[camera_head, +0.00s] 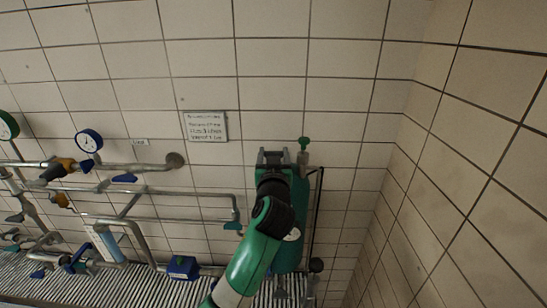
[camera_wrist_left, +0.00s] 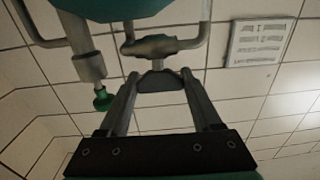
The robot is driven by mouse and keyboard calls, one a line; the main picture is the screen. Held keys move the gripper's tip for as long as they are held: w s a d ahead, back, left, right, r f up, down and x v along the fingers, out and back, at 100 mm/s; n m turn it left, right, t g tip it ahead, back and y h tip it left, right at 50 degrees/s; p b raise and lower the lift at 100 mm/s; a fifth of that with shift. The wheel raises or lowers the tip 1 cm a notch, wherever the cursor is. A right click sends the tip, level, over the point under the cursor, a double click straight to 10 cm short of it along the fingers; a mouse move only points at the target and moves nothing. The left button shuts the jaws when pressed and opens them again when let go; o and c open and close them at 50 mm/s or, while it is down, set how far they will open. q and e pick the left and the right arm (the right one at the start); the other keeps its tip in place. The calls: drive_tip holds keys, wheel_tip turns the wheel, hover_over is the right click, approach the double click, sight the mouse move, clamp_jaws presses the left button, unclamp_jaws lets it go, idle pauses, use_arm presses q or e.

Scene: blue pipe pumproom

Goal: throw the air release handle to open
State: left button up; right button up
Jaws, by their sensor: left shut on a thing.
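My left gripper (camera_head: 273,154) reaches up in front of the top of a green tank (camera_head: 290,254) by the tiled wall. In the left wrist view its fingers (camera_wrist_left: 161,80) are closed around a dark grey piece, which I take to be the air release handle (camera_wrist_left: 160,81). The handle sits against a metal valve body (camera_wrist_left: 155,46) on a pipe. In the head view my gripper and wrist hide the handle. My right gripper is not in view.
A small green knob (camera_head: 304,141) stands just right of my left gripper; it also shows in the left wrist view (camera_wrist_left: 102,99). A sign (camera_head: 206,127) hangs on the wall. Pipes with a blue gauge (camera_head: 89,141) and valves fill the left. The right wall is bare.

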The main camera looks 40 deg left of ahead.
use_arm(q)
drive_tip(key=o, duration=1.4)
drive_tip(key=shift+c, duration=0.2)
drive_tip(key=shift+p+v, duration=0.6)
drive_tip(key=shift+v, duration=0.65)
drive_tip(key=p+v, duration=0.9)
drive_tip(key=p, duration=0.3)
